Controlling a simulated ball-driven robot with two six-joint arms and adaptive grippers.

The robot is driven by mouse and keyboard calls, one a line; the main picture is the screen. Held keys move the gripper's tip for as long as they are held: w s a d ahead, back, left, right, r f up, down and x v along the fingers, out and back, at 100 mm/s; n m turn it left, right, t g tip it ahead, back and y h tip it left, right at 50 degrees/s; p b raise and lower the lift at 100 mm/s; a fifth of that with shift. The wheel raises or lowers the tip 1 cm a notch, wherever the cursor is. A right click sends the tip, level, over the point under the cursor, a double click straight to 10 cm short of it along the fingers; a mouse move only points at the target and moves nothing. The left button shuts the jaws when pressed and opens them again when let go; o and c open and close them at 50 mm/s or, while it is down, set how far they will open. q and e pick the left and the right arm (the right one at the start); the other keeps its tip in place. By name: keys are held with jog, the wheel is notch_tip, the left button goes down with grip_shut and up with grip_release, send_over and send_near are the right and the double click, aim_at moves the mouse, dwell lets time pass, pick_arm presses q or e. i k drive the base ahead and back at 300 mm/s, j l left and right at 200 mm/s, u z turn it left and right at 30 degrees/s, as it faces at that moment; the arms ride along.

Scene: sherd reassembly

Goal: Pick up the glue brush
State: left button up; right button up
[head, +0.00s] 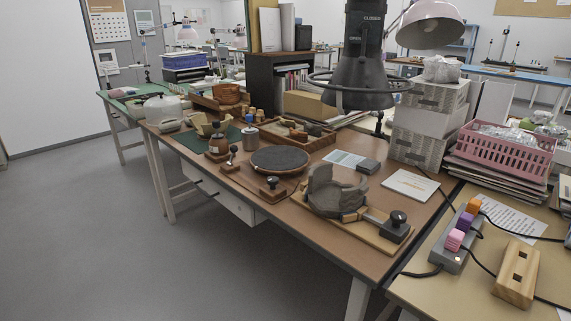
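I cannot make out the glue brush for certain in the head view. A small brown jar (218,146) stands near the left front edge of the brown worktable (232,191). Something short and thin shows at its top, too small to identify. A grey metal canister (250,138) stands just right of it. A small dark-knobbed piece on a wooden block (231,163) is in front of the jar. Neither of my grippers is in view.
A dark round turntable (280,160) and a partly assembled grey vessel (335,192) sit on the table. A black extractor hood (362,68) hangs over its back. Power strip (456,245) and cables lie on the right table. Floor (95,235) at left is clear.

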aim_at(216, 124)
jog(key=i+j+z, duration=0.15)
jog(key=z, duration=0.9)
jog(key=i+j+z, duration=0.1)
jog(key=j+z, duration=0.4)
jog(key=j, duration=0.4)
jog(key=j+z, duration=0.45)
jog(key=j, duration=0.5)
